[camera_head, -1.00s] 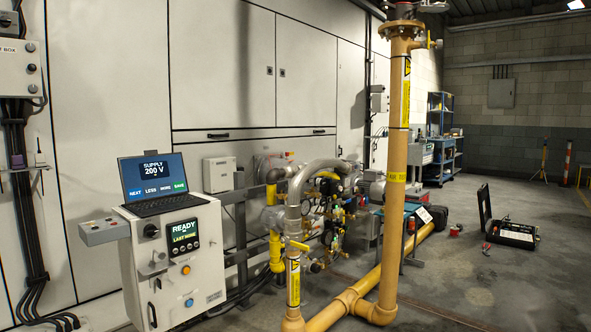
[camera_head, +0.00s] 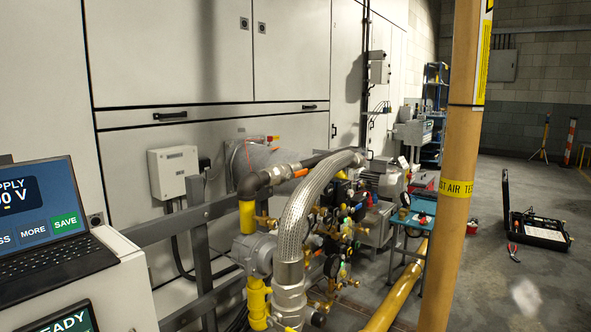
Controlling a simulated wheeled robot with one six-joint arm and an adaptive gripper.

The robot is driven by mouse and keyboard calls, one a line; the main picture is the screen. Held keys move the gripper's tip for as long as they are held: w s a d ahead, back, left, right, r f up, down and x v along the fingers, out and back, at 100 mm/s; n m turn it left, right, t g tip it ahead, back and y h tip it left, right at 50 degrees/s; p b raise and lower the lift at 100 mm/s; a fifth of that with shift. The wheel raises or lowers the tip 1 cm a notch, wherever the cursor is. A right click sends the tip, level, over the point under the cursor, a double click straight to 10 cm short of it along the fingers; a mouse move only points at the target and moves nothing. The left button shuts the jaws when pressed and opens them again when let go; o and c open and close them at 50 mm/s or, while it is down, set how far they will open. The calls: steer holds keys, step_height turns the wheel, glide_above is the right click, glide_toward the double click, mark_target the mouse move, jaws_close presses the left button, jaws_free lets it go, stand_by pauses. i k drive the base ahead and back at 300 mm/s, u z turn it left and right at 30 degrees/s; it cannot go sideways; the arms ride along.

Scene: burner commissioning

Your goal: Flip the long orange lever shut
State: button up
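My gripper is not in view. A small orange piece (camera_head: 300,173) shows on the dark pipe left of the braided hose; it may be the long orange lever, but it is too small to tell its position. The braided metal hose (camera_head: 297,215) arches in front of a cluster of valves and gauges (camera_head: 335,225), which hides part of the pipework. I cannot tell for sure which handle is the orange lever.
A control cabinet (camera_head: 105,285) with a laptop (camera_head: 45,225) stands at the near left. A thick tan vertical pipe (camera_head: 455,190) stands at the right. An open black case (camera_head: 538,232) and red pliers (camera_head: 513,252) lie on the floor. Floor right of the pipe is mostly clear.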

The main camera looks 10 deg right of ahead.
mark_target(297, 175)
steer(key=k, duration=0.55)
steer(key=z, duration=0.1)
steer(key=i, duration=1.1)
steer(key=z, duration=0.75)
